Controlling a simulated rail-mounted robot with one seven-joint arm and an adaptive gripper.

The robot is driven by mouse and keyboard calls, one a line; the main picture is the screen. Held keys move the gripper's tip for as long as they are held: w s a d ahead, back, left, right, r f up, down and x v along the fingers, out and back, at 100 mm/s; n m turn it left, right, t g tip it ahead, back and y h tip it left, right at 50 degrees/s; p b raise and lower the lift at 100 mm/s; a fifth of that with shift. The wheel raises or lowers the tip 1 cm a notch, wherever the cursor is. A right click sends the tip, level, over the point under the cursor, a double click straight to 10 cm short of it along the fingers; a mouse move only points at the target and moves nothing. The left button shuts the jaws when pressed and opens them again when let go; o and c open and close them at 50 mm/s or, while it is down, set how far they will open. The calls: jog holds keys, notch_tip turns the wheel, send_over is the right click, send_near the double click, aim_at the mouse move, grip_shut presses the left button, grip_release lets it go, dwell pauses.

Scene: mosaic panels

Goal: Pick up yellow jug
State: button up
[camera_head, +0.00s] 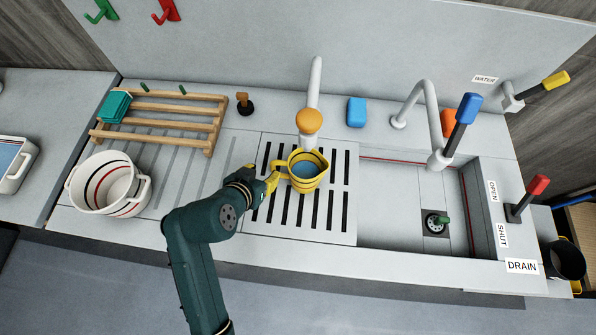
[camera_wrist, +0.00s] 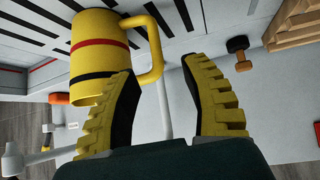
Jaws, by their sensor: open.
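The yellow jug (camera_head: 309,182) stands upright on the slotted drain grate, below the orange-tipped tap. It has dark and red bands, and its inside looks blue. In the wrist view the jug (camera_wrist: 95,50) is at the upper left, with its yellow handle (camera_wrist: 155,48) reaching toward the space between my fingers. My gripper (camera_head: 274,177) is at the jug's handle, on the left side of the jug. In the wrist view my gripper (camera_wrist: 165,90) has its two ridged yellow fingers wide apart, with nothing clamped between them. Whether a finger touches the handle I cannot tell.
The slotted grate (camera_head: 345,215) lies under the jug. The tap (camera_head: 314,90) hangs just behind it. A white striped pot (camera_head: 85,190) and a wooden rack (camera_head: 175,107) stand left. The sink basin (camera_head: 390,215) and a blue-handled lever (camera_head: 467,108) are right.

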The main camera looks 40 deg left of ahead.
aim_at(272, 170)
jog(key=x, duration=0.5)
jog(key=b+x, duration=0.1)
jog(key=x, duration=0.1)
jog(key=shift+d+f, duration=0.25)
jog(key=shift+f, duration=0.2)
jog(key=shift+w+a, duration=0.1)
jog(key=shift+w, duration=0.05)
grip_shut()
